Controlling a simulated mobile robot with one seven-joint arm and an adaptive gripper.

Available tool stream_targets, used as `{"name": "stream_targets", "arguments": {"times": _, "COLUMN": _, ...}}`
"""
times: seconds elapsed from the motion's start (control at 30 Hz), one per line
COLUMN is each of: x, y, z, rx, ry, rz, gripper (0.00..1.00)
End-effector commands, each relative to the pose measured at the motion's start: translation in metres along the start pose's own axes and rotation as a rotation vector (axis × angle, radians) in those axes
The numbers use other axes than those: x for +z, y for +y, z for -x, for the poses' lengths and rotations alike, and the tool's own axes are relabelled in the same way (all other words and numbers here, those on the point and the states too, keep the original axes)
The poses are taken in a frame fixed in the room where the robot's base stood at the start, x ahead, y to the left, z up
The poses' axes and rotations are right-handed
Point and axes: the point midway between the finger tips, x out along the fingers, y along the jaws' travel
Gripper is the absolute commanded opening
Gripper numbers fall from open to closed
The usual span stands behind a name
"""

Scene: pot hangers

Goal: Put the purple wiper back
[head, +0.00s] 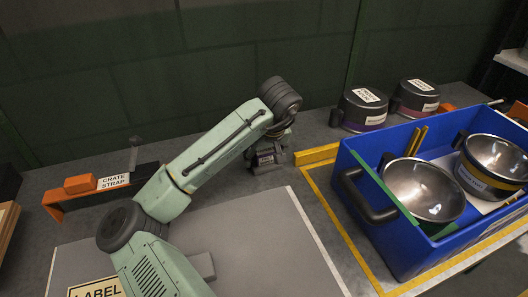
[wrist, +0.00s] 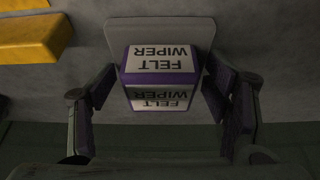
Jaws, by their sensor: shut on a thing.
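The purple wiper (wrist: 160,78) is a small block with white "FELT WIPER" labels, upside down in the wrist view. My gripper (wrist: 162,92) has one finger on each side of it and is shut on it. A flat grey plate (wrist: 160,30) shows directly beyond the block; I cannot tell whether the block touches it. In the head view my gripper (head: 267,160) points down near the back of the grey bench, left of the yellow bar.
A blue crate (head: 352,205) with metal bowls stands at right inside yellow floor lines. Two lidded dark pots (head: 364,110) (head: 416,98) stand behind it. A yellow bar (head: 316,153) lies right of my gripper. An orange "CRATE STRAP" holder (head: 80,196) is at left. A light grey mat (head: 265,235) is clear.

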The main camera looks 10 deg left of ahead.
Motion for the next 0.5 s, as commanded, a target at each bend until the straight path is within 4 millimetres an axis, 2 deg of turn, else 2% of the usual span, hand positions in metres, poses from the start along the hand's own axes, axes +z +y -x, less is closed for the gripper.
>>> {"name": "stream_targets", "arguments": {"times": 0.17, "x": 0.0018, "y": 0.0001, "z": -0.0041, "rx": 0.000, "ry": 0.000, "rz": 0.000, "gripper": 0.44}}
{"name": "stream_targets", "arguments": {"times": 0.2, "x": 0.0014, "y": 0.0000, "z": -0.0035, "rx": 0.000, "ry": 0.001, "rz": 0.000, "gripper": 0.71}}
{"name": "stream_targets", "arguments": {"times": 0.5, "x": 0.0013, "y": -0.0001, "z": -0.0030, "rx": 0.000, "ry": 0.000, "rz": 0.000, "gripper": 0.90}}
